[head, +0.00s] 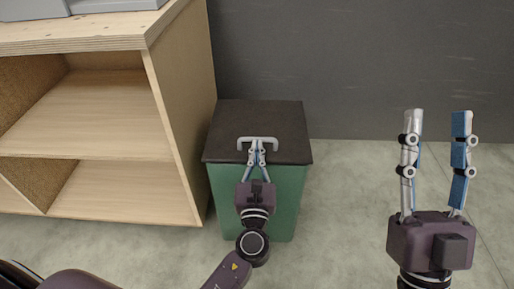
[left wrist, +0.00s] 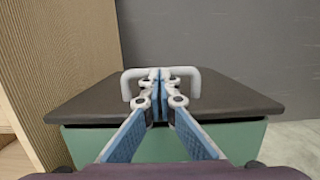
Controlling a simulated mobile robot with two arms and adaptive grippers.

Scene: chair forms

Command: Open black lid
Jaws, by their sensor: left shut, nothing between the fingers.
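The black lid (head: 285,118) lies flat on a green bin (head: 285,200) in the head view. A light grey U-shaped handle (head: 243,141) is near the lid's front edge. My left gripper (head: 257,148) is shut, with its fingertips at the middle of the handle. In the left wrist view the closed fingertips (left wrist: 159,76) overlap the handle bar (left wrist: 132,76) and hide its middle; I cannot tell whether they touch it. A dark line shows under the front edge of the lid (left wrist: 90,104). My right gripper (head: 437,114) is open and empty, raised right of the bin.
A wooden shelf unit (head: 178,110) stands close on the bin's left side, with a grey item (head: 85,6) on top. A dark grey wall (head: 390,60) is behind the bin. The pale floor (head: 345,200) to the right of the bin is clear.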

